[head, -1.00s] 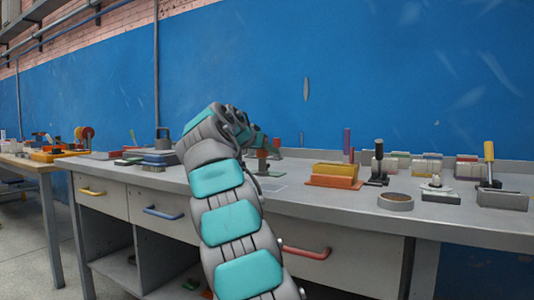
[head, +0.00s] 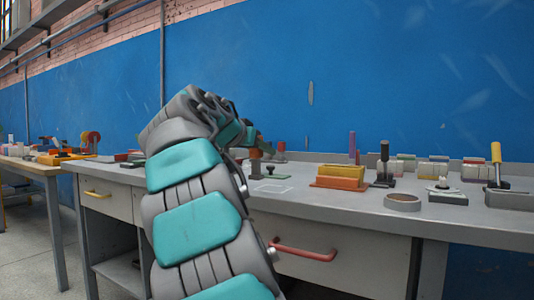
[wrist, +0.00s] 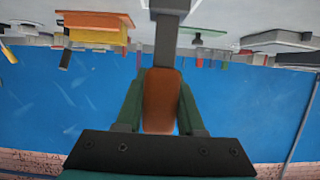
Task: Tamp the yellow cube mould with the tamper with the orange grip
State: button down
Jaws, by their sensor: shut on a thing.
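The yellow mould (head: 342,171) is a small yellow box on an orange base (head: 338,184) on the grey workbench. Both also show upside down at the upper left of the wrist view, the mould below (wrist: 98,37) the base (wrist: 95,19). My gripper (head: 254,148) is left of the mould, apart from it, partly hidden behind my arm. In the wrist view my gripper (wrist: 160,105) is shut on the orange-brown grip (wrist: 160,92) of the tamper. The tamper's grey shaft (wrist: 167,42) runs away from the grip.
A black-handled tool (head: 384,165) stands right of the mould. A purple rod (head: 352,146) stands behind the mould. A pale square outline (head: 273,189) marks bare bench left of the mould.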

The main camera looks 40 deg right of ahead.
jog(key=s+a, duration=0.3)
jog(key=a, duration=0.1)
jog(key=d+r+p, duration=0.3)
jog(key=d+r, duration=0.1)
jog(key=d, duration=0.4)
jog(key=d+r+p, duration=0.4)
jog(key=d, duration=0.4)
jog(key=s+d+r+p, duration=0.1)
jog(key=s+d+p, duration=0.15)
jog(key=d, duration=0.55)
jog(key=s+d+r+p, duration=0.1)
jog(key=s+d, duration=0.2)
jog(key=d, duration=0.6)
jog(key=f+b, duration=0.1)
jog(key=f, duration=0.1)
jog(key=f+b, duration=0.4)
jog(key=f, duration=0.1)
jog(key=shift+w+a, duration=0.15)
jog(key=shift+a, duration=0.15)
jog(key=shift+b, duration=0.3)
jog(key=shift+f+b, duration=1.7)
jog(key=shift+f, duration=0.1)
jog(key=shift+r, duration=0.15)
jog(key=shift+r+p, duration=1.55)
jog(key=shift+r, duration=0.15)
